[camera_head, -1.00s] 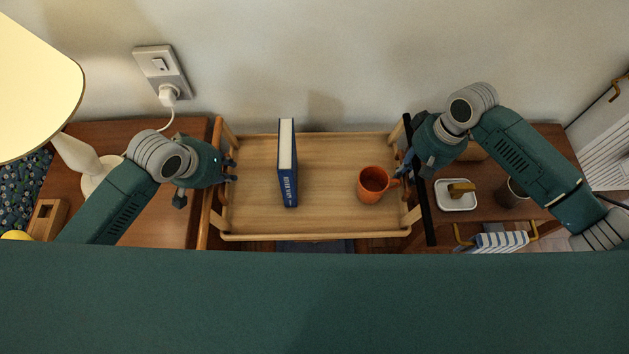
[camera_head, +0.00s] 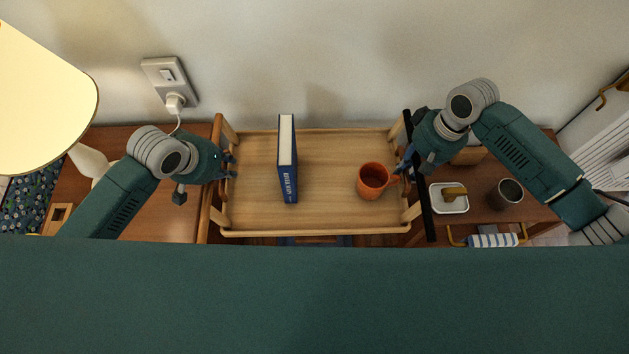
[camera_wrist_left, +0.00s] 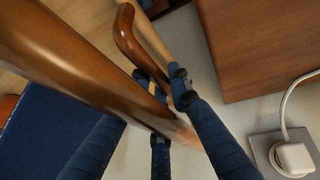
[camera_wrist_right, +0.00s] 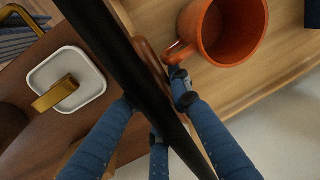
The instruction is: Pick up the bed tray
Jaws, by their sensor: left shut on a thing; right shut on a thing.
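The bed tray (camera_head: 328,175) is light wood with raised rims and a handle at each end. A blue book (camera_head: 288,175) stands upright on it, left of centre, and an orange mug (camera_head: 372,182) stands near its right end. My left gripper (camera_head: 228,165) is shut on the tray's left handle, which shows between its blue fingers in the left wrist view (camera_wrist_left: 148,88). My right gripper (camera_head: 403,170) is shut on the right handle, close to the mug's handle. The right wrist view (camera_wrist_right: 145,62) shows that handle partly hidden behind a black bar.
Brown wooden surfaces flank the tray. A lamp (camera_head: 40,100) stands left. A white dish (camera_head: 436,203) and a dark cup (camera_head: 506,193) are on the right. The black bar (camera_head: 425,205) runs beside the tray's right end. A wall outlet (camera_head: 168,78) is behind.

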